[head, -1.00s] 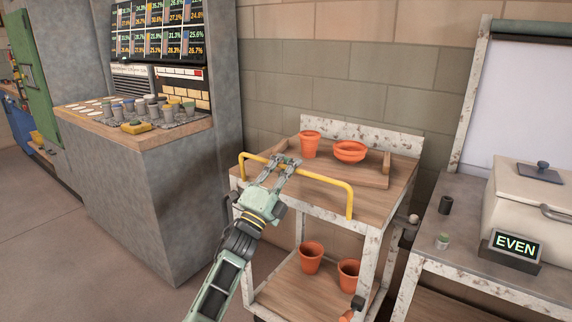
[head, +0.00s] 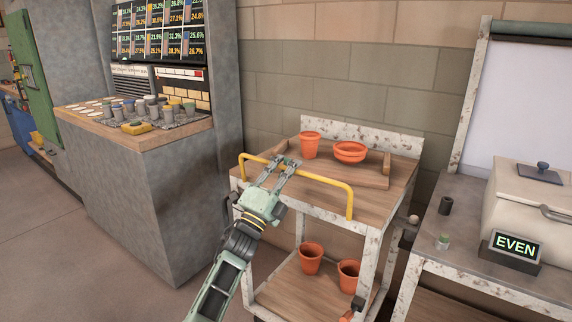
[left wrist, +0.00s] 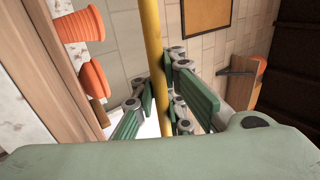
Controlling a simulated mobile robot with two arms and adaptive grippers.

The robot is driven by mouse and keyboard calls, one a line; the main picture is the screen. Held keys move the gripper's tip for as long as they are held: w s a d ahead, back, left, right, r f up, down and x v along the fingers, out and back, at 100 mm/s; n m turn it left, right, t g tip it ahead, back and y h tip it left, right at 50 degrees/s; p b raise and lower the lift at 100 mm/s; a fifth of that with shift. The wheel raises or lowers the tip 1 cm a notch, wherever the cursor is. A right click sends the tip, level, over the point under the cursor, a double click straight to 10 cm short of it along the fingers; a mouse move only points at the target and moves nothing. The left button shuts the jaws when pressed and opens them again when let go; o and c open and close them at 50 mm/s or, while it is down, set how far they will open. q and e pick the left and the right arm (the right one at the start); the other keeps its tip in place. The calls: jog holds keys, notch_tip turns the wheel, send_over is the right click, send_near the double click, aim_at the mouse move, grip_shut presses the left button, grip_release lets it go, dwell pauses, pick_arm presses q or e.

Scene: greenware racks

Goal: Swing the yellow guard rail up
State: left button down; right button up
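The yellow guard rail (head: 325,181) runs along the front of the cart's wooden top. In the head view its long bar shows above its two bent ends, which meet the front edge. My left gripper (head: 287,164) is at the rail's left half. In the left wrist view the rail (left wrist: 153,40) passes between the green finger pads of the left gripper (left wrist: 158,84), which close in on it from both sides and appear to touch it. My right gripper is not in view.
The cart top (head: 384,200) bears a tray with an orange pot (head: 310,145) and an orange bowl (head: 350,152). More pots (head: 311,258) stand on the lower shelf. A counter with cups (head: 160,140) is left; a bench with an EVEN sign (head: 515,246) is right.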

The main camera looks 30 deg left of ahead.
pick_arm(q)
jog(key=c, duration=2.5)
grip_release()
jog(key=shift+w+d+f, duration=0.15)
jog(key=shift+f, duration=0.45)
jog(key=o, duration=0.6)
jog(key=shift+w, duration=0.1)
jog(key=shift+o, duration=0.4)
jog(key=shift+r, duration=0.15)
jog(key=v, duration=1.2)
jog(key=shift+r, duration=0.1)
